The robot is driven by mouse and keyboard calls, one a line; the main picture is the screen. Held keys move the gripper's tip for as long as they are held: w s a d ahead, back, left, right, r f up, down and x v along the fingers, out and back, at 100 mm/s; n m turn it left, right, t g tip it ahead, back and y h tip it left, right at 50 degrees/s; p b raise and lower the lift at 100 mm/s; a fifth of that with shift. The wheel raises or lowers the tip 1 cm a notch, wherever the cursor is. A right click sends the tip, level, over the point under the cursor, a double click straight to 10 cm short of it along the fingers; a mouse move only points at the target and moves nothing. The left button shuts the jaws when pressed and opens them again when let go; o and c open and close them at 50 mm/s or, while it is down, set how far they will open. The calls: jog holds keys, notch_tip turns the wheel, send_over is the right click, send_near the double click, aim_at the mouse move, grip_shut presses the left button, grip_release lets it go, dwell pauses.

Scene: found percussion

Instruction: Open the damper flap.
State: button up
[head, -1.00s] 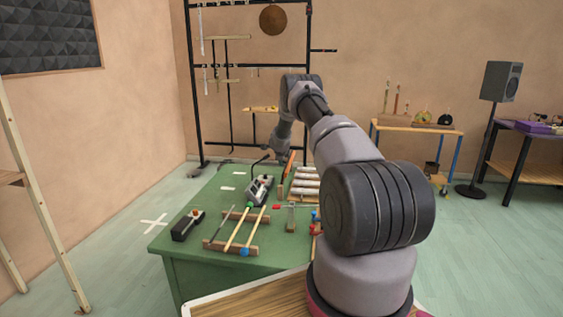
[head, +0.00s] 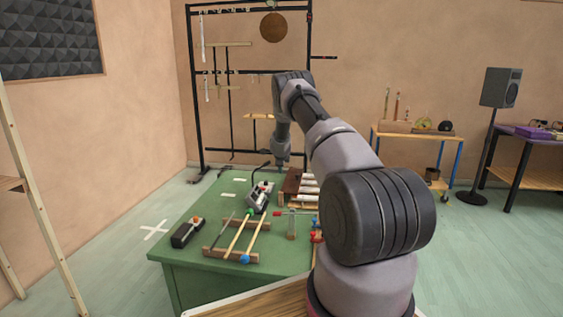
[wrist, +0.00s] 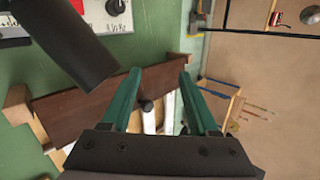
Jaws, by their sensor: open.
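The damper flap appears to be the long dark brown board (wrist: 85,108) that slants across the wrist view. In the head view it is a brown panel (head: 291,182) at the left ends of several pale bars (head: 310,190) on the green table. A short dark knob (wrist: 146,105) shows at the board's lower edge in the wrist view. My gripper (wrist: 159,74) is open, its two green fingers reaching across the board on either side of the knob. I cannot tell whether either finger touches the board. In the head view the fingers are not clear.
A wooden frame with mallets (head: 238,238) and a small black box (head: 187,232) lie nearer. A black rack (head: 198,110) stands behind the table.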

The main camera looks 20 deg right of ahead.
jog(key=v, duration=0.8)
jog(key=shift+r, duration=0.2)
jog(key=shift+s, duration=0.15)
